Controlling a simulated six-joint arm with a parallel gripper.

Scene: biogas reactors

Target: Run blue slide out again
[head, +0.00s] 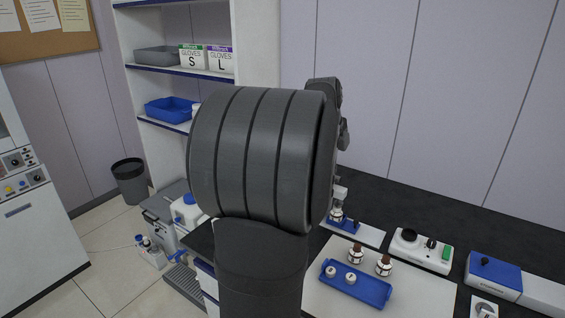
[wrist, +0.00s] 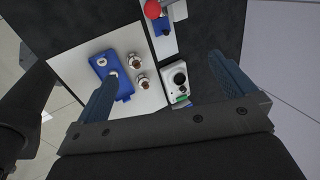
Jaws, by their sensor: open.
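A blue piece (head: 350,224), which looks like the blue slide, sits on a white base (head: 369,236) right of my arm in the head view. A small brown-and-white item stands at it. The blue piece (wrist: 162,27) also shows at the top of the wrist view, beside a red ball-shaped knob (wrist: 152,9). My gripper (wrist: 163,67) is open, its two blue fingers wide apart, with nothing between them at fingertip level that I can see held. In the head view my arm hides the gripper and part of the station.
A blue tray (head: 372,293) with white-capped items lies on a white mat (head: 418,298). Two brown-topped vials (head: 384,265) stand beside it. A white device (head: 420,250) and a blue box with a black knob (head: 494,276) stand to the right.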

